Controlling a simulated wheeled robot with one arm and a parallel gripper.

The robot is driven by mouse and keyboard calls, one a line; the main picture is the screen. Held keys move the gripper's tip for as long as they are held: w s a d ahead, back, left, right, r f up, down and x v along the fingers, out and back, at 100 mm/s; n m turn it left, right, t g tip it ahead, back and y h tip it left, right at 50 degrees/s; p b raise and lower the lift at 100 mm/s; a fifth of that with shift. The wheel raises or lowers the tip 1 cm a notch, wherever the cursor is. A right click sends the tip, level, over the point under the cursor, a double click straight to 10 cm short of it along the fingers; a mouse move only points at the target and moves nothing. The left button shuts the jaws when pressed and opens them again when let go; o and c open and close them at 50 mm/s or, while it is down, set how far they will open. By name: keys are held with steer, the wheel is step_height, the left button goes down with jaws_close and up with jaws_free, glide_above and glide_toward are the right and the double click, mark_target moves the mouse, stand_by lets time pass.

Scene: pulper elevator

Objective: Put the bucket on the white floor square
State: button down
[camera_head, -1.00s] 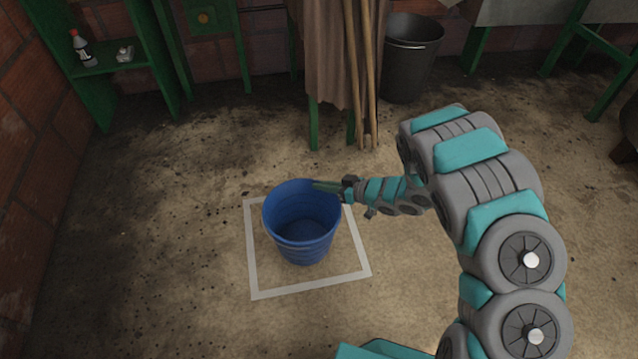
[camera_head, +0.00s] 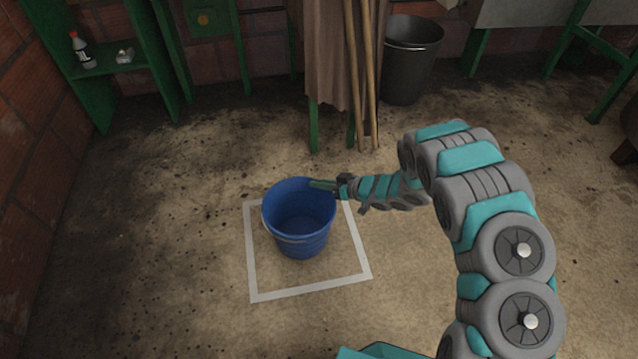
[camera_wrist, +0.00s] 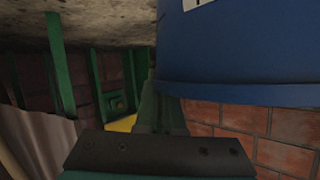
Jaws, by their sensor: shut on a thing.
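The blue bucket (camera_head: 299,238) stands upright, or nearly so, within the white square outline (camera_head: 312,290) on the floor in the head view. I cannot tell whether its base touches the floor. My gripper (camera_head: 322,184) reaches in from the right and is shut on the bucket's rim at its upper right side. In the wrist view the blue bucket wall (camera_wrist: 235,45) fills the upper right, and my gripper's fingers (camera_wrist: 160,105) meet its edge. The far line of the square is partly hidden behind the bucket.
A dark bin (camera_head: 411,60) stands at the back. Wooden poles (camera_head: 362,80) and a brown cloth (camera_head: 328,55) hang by a green frame. A green shelf (camera_head: 105,65) holds a bottle (camera_head: 82,50) at the left. The floor left of the square is clear.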

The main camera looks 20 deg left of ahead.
steer(key=c, duration=1)
jaws_free()
steer(key=shift+f, duration=0.1)
steer(key=p+v, duration=0.1)
steer(key=v, duration=1.1)
